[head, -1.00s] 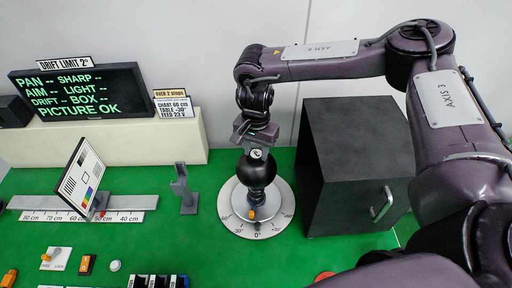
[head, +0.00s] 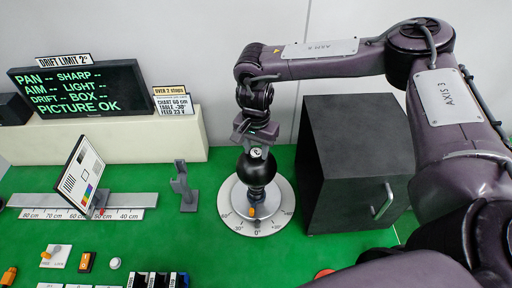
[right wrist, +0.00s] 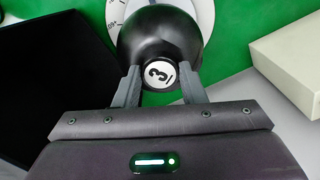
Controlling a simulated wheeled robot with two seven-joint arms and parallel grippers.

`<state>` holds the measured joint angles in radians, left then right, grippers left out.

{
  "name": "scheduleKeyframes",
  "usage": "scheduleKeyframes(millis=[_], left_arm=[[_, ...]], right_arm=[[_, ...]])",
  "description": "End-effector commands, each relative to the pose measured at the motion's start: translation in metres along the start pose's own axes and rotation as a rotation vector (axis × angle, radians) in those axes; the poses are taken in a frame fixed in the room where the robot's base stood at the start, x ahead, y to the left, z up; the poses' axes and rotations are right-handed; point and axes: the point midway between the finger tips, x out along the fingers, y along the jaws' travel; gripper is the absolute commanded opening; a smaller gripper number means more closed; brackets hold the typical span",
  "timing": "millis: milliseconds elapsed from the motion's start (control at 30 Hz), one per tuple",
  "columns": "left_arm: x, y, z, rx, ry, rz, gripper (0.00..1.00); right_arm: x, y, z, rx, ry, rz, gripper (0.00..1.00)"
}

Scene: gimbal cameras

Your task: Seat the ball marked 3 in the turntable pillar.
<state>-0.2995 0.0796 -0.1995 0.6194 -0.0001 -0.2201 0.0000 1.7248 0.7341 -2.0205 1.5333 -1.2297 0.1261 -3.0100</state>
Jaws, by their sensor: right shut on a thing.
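My right gripper (head: 256,148) points down and is shut on the ball's upper part, with a finger on each side of the disc. The ball is over the middle of the turntable (head: 279,209), a round pale plate with an angle scale and an orange knob at its front. My left gripper is not in view.
A black box (head: 349,168) with a handle stands close to the turntable's right. A grey stand (head: 184,187) and a tilted test chart (head: 80,178) on a scaled rail are to the left. A status screen (head: 80,91) stands behind.

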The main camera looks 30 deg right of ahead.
Motion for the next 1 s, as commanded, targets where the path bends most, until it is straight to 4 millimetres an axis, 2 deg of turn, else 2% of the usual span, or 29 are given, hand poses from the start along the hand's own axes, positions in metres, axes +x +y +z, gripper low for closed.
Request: scheduleKeyframes(millis=[700, 1000], left_arm=[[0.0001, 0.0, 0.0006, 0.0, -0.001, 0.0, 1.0], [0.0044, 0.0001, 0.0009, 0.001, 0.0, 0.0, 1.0]], right_arm=[[-0.0009, -0.0005, -0.0001, 0.0, 0.001, -0.002, 0.0], [0.0047, -0.0004, -0.0001, 0.0, 0.001, -0.001, 0.0]])
